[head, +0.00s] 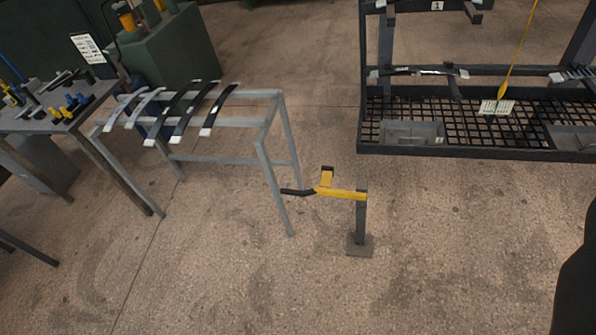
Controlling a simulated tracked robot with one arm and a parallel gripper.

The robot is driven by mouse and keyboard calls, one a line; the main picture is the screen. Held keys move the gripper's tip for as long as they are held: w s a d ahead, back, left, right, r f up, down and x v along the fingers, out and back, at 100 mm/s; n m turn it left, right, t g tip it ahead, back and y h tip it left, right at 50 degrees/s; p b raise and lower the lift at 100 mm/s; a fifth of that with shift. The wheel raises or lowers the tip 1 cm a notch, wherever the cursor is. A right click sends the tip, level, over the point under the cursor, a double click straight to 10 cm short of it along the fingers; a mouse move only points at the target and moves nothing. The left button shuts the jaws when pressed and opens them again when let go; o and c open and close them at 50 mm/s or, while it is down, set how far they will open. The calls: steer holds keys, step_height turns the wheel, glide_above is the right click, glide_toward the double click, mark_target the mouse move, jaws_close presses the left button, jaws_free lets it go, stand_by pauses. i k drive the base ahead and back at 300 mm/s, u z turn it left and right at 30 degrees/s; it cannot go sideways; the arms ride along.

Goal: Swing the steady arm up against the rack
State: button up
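The steady arm (342,194) is a yellow bar on top of a short dark post (361,220) with a square foot on the floor. It lies about level and points left from the post. A short yellow upright with a dark top stands near its free end, and a black handle (297,192) sticks out to the left. The handle's tip is close to a leg of the grey metal stand; I cannot tell if they touch. The dark rack (460,152) with a mesh shelf stands behind, to the right. My gripper's fingertips are not in view.
Several curved leaf springs lie across the grey stand (280,140). A workbench (40,122) with small tools is at the left, a green cabinet (180,55) behind. A yellow line (518,50) hangs before the rack. Foreground floor is clear; a dark shape fills the right edge.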

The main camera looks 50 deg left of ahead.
mark_target(324, 189)
steer(key=u, duration=0.25)
steer(key=k, duration=0.15)
steer(key=u, duration=0.8)
steer(key=i, duration=1)
steer(key=z, duration=1.35)
steer(key=k, duration=0.5)
steer(key=u, duration=0.7)
